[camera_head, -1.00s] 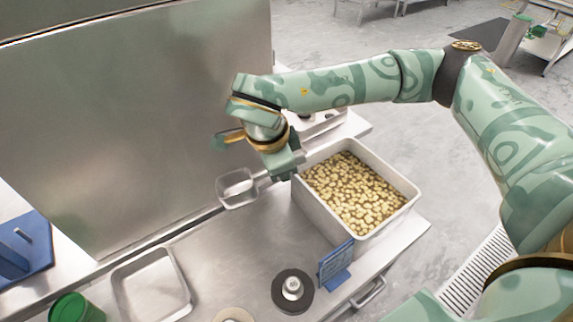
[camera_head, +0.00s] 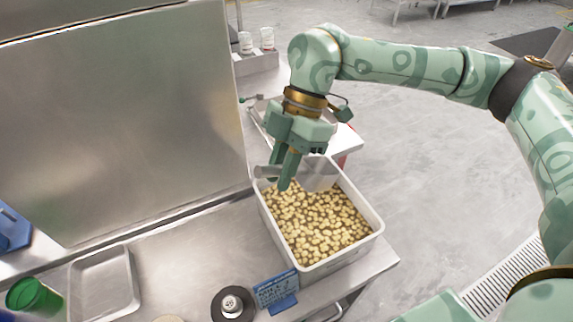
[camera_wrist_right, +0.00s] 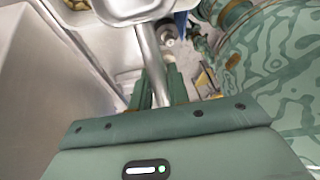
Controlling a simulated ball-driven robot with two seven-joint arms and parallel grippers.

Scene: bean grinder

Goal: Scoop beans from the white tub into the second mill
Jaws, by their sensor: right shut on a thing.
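The white tub (camera_head: 371,226), full of pale beans (camera_head: 318,226), stands at the counter's right side. My right gripper (camera_head: 285,180) points down over the tub's far left part, shut on the handle of a metal scoop (camera_head: 320,174). The scoop pan is at the tub's far end, partly behind the fingers; I cannot tell if it touches the beans. The right wrist view shows the scoop's handle (camera_wrist_right: 150,60) between the fingers and part of the pan at the top. A black disc with a silver knob (camera_head: 232,304), possibly a mill top, is near the front edge. My left gripper is not in view.
A blue sign (camera_head: 276,292) with small lettering stands between the disc and tub. A shallow metal tray (camera_head: 132,289) and a green cup (camera_head: 36,297) are at left. A tall steel panel (camera_head: 110,120) bounds the back. Counter space left of the tub is clear.

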